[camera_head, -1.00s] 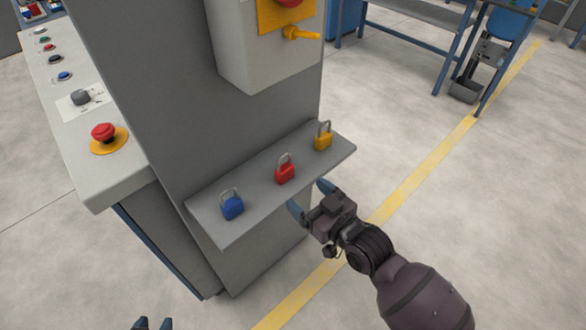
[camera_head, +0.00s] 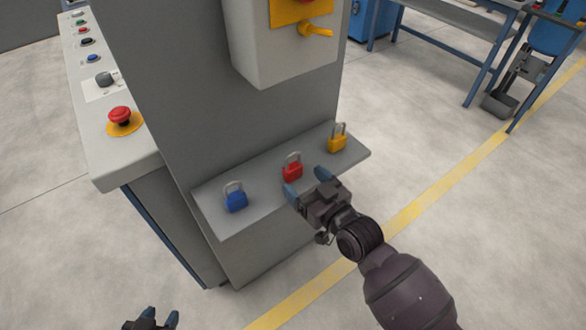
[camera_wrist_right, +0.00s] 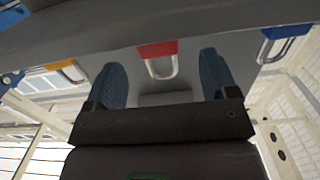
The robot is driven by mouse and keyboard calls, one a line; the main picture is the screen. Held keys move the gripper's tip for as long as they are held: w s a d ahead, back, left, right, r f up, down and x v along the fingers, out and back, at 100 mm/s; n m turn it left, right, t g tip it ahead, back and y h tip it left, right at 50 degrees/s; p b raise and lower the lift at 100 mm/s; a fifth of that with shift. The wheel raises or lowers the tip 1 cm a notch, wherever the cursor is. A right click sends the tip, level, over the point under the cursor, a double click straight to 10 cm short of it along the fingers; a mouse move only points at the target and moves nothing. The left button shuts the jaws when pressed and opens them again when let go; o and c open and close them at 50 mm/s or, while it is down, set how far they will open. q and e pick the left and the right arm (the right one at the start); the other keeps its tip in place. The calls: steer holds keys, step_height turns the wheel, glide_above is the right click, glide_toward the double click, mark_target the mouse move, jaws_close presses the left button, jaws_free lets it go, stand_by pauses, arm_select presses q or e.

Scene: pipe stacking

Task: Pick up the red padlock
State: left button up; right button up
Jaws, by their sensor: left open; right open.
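The red padlock (camera_head: 292,172) stands on a grey shelf (camera_head: 262,188) with its shackle up, between the blue padlock (camera_head: 236,201) and the yellow padlock (camera_head: 337,143). My right gripper (camera_head: 308,182) is open at the shelf's front edge, close in front of the red padlock. In the right wrist view the red padlock (camera_wrist_right: 158,58) shows between and beyond the two blue fingertips (camera_wrist_right: 170,75), and no contact is visible. My left gripper (camera_head: 160,318) is open and empty at the bottom edge of the head view, away from the shelf.
A grey panel rises behind the shelf, with a box bearing a yellow handle (camera_head: 316,32) above it. A console with a red button (camera_head: 120,117) stands at the left. Blue-framed benches (camera_head: 480,50) are at the back right. The floor right of the shelf is clear.

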mark_target(296, 172)
steer(key=b+x, duration=0.1)
steer(key=x, duration=0.3)
steer(key=shift+w, duration=0.35)
steer(key=shift+w+a, duration=0.25)
steer(key=shift+w, duration=0.05)
arm_select(q)
steer(key=shift+w+d+f, duration=0.2)
steer(key=shift+f, duration=0.2)
arm_select(e)
steer(key=shift+r, duration=0.1)
steer(key=c, duration=1)
step_height(296, 172, up, 6)
steer(key=shift+r+p, duration=0.1)
steer(key=shift+p, duration=0.9)
steer(key=shift+c, duration=0.2)
step_height(296, 172, up, 3)
steer(key=shift+r+p, duration=0.15)
steer(key=shift+p, duration=0.3)
arm_select(q)
step_height(296, 172, up, 3)
steer(key=shift+s+f, duration=0.1)
steer(key=shift+f, duration=0.1)
arm_select(e)
steer(key=shift+r, duration=0.35)
